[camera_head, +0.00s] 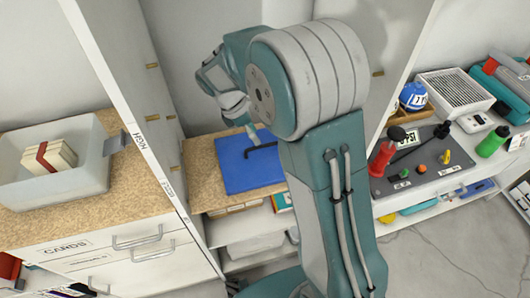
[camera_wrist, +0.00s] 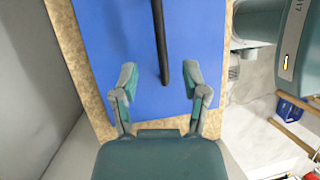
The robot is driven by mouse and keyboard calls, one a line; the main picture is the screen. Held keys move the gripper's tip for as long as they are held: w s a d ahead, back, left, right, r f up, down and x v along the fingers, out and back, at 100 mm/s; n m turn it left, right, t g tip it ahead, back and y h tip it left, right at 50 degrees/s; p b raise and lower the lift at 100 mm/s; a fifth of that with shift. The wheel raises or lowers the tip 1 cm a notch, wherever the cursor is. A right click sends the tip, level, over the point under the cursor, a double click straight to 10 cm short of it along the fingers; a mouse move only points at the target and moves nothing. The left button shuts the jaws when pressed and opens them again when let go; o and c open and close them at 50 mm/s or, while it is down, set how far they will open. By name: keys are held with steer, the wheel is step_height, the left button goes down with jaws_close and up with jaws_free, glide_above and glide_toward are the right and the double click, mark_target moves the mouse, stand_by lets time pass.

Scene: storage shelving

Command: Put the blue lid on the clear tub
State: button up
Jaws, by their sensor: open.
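The blue lid (camera_head: 243,170) lies flat on a cork-topped shelf between two white uprights in the head view. A dark bar handle (camera_wrist: 160,45) runs along its top. The lid fills the middle of the wrist view (camera_wrist: 115,50). My gripper (camera_wrist: 159,78) is open above the lid, with the handle's near end between its fingertips. I cannot tell its exact height over the handle. The clear tub (camera_head: 75,189) stands on the left cork counter, open at the top. It holds a tan bundle (camera_head: 50,157) with a red band.
A white upright panel (camera_head: 135,110) stands between the tub's counter and the lid's shelf. A tall panel on the right divides off a grey board (camera_head: 410,175) with a red plunger-like item and small knobs. Drawers (camera_head: 120,255) are below the tub.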

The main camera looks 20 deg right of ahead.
mark_target(264, 145)
steer(key=shift+s+f, duration=0.15)
steer(key=shift+f, duration=0.5)
steer(key=d+f, duration=0.3)
steer(key=f, duration=0.1)
steer(key=shift+s+d+f, duration=0.1)
steer(key=shift+s, duration=0.25)
steer(key=shift+a, duration=0.35)
steer(key=c, duration=0.4)
steer(key=shift+a, duration=0.1)
jaws_close()
steer(key=shift+d, duration=0.2)
